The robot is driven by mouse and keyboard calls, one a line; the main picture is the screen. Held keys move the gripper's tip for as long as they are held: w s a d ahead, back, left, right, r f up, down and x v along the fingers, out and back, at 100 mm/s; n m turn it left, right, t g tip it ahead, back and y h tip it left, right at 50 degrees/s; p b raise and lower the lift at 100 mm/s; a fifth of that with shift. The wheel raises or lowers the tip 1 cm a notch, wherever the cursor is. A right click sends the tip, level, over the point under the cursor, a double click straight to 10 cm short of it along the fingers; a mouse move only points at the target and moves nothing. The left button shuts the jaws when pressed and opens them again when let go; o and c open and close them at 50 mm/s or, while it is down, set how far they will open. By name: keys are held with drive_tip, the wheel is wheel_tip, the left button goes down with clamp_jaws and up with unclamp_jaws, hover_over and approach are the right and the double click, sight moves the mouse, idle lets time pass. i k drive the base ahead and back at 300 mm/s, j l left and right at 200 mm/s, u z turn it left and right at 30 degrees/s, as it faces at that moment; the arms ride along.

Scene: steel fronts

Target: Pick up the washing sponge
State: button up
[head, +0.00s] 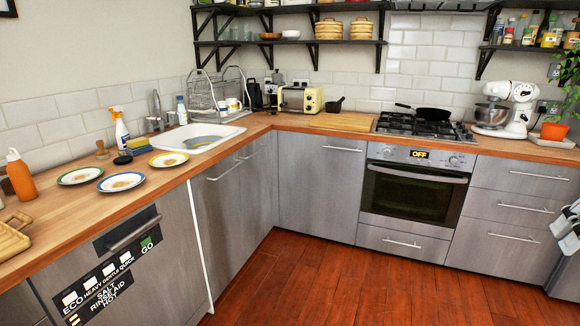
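The washing sponge (123,160) appears to be the small block with a dark top and a yellowish lower part. It lies on the wooden counter at the left, behind the plates and close to a yellow-green folded item (138,144) that is too small to make out clearly. A grey and white part at the right edge, in front of the drawers, looks like my gripper (562,229). It is cut off by the frame, so I cannot tell its opening. It is far from the sponge, across the room.
Several plates with food remains, such as the blue-rimmed plate (121,182), stand before the sponge. A spray bottle (121,128) stands behind it, an orange bottle (22,176) left, and the sink (228,132) right. The wooden floor (350,285) is clear.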

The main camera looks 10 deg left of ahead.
sight(140, 143)
drive_tip(key=i+j+u, duration=0.1)
drive_tip(key=i+u, duration=0.25)
drive_tip(key=i, duration=0.2)
drive_tip(key=i+u, duration=0.35)
drive_tip(key=i, duration=0.2)
drive_tip(key=i+l+u, duration=0.2)
drive_tip(key=i+u, duration=0.2)
drive_tip(key=i, duration=0.15)
drive_tip(key=i+u, duration=0.4)
drive_tip(key=i+l+u, duration=0.1)
drive_tip(key=i+u, duration=0.25)
drive_tip(key=i+l+u, duration=0.2)
drive_tip(key=u, duration=0.2)
drive_tip(key=i+l+u, duration=0.35)
